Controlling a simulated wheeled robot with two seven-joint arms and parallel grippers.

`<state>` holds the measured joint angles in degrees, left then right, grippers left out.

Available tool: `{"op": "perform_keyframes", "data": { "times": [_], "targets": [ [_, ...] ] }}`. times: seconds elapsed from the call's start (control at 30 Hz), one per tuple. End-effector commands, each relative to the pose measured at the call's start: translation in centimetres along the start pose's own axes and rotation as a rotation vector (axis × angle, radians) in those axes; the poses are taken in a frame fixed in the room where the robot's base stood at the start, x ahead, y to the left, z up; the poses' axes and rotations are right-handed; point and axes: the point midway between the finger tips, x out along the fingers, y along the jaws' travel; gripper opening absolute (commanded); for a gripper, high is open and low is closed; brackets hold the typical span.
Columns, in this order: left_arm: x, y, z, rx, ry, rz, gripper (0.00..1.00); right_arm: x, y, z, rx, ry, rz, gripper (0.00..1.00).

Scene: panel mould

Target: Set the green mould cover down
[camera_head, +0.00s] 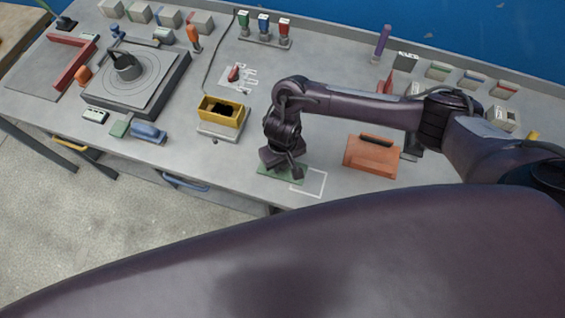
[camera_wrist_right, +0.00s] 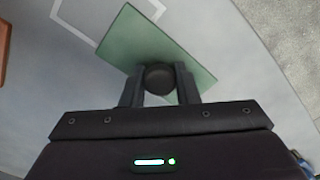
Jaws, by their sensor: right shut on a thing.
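The green mould cover (camera_head: 271,172) is a flat green plate at the front part of the bench, under my right gripper (camera_head: 284,164). In the right wrist view the cover (camera_wrist_right: 131,36) shows with a dark round knob (camera_wrist_right: 159,79) between the fingers of my right gripper (camera_wrist_right: 159,88), which is shut on the knob. A white outlined square (camera_head: 318,185) lies on the bench just right of the cover, partly overlapped by it in the head view. I cannot tell whether the cover touches the bench. My left gripper is not in view.
A yellow box (camera_head: 222,109) stands left of my right gripper. An orange block with a dark handle (camera_head: 371,158) lies to the right. The bench's front edge is close below the cover. A turntable (camera_head: 135,80) stands at the left.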

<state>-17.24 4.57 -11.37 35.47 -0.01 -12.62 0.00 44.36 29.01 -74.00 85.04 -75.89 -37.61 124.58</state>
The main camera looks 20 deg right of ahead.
Motion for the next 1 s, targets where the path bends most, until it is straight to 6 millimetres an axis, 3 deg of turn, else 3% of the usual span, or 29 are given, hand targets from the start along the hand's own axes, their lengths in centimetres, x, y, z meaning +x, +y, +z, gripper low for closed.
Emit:
{"op": "perform_keyframes", "data": {
  "times": [0.37, 0.4, 0.57, 0.87, 1.0],
  "targets": [
    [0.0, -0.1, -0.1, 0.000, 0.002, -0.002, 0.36, 0.5, 0.0, 0.0, -0.001, 0.001, 0.000, 0.05],
    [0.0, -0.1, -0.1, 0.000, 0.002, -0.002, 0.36, 0.5, 0.0, 0.0, -0.001, 0.001, 0.000, 0.29],
    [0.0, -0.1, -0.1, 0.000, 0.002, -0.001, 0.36, 0.5, 0.0, 0.0, -0.001, 0.001, 0.000, 0.49],
    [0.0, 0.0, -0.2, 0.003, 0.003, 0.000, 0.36, 0.3, 0.0, -0.1, -0.001, 0.001, 0.000, 0.49],
    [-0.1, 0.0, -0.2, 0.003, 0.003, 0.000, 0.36, -1.0, -0.1, -0.1, -0.003, 0.002, -0.002, 0.49]
  ]
}}
